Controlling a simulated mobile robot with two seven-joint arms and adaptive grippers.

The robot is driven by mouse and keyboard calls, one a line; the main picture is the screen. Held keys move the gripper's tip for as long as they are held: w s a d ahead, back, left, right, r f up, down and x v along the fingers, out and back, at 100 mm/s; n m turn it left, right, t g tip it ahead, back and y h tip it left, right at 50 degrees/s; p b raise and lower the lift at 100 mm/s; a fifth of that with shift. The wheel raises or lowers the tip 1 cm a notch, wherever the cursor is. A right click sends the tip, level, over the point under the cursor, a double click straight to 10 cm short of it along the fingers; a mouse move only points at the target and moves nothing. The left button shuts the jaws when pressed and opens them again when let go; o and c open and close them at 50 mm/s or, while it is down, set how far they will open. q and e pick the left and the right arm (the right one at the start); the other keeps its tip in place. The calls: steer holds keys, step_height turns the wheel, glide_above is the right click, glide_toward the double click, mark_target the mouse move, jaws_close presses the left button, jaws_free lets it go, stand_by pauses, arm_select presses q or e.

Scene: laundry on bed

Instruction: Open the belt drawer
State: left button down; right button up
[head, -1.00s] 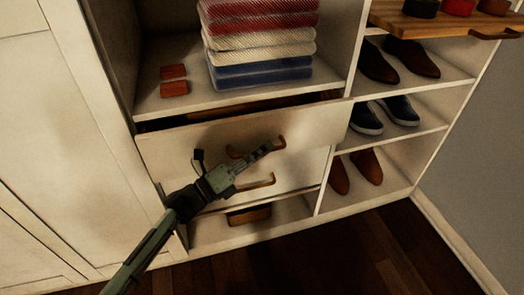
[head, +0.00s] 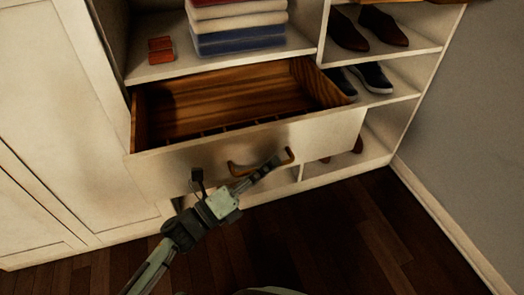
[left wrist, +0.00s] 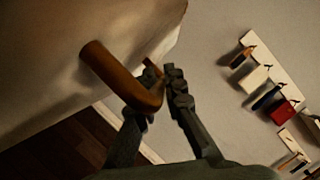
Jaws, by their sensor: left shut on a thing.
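The belt drawer (head: 160,172) is pulled well out of the white wardrobe in the head view. Its wooden inside (head: 225,100) shows, with a row of low dividers near the front, and no belts are visible in it. A brown bar handle (head: 240,168) is on its white front. My left gripper (head: 270,166) is at the right part of this handle, shut on it. In the left wrist view the gripper (left wrist: 162,80) has its fingers at the handle (left wrist: 125,75). My right gripper is not in view.
Shoes (head: 372,78) stand on shelves at the right. The dark wood floor (head: 340,235) in front is clear. Hooks with hanging items (left wrist: 265,90) are on the wall in the left wrist view.

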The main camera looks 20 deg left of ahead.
arm_select(q)
steer(key=shift+s+d, duration=0.45)
steer(key=shift+s, duration=0.3)
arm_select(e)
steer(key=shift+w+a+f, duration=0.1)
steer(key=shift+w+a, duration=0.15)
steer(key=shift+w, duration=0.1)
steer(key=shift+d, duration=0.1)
arm_select(q)
steer(key=c, duration=1.6)
jaws_free()
steer(key=shift+c, duration=0.2)
steer(key=shift+o, duration=0.2)
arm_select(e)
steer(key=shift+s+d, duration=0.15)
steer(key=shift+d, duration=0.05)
arm_select(q)
steer(key=shift+s, duration=0.1)
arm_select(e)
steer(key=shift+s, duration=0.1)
arm_select(q)
steer(key=v, duration=1.2)
steer(key=shift+f, duration=0.1)
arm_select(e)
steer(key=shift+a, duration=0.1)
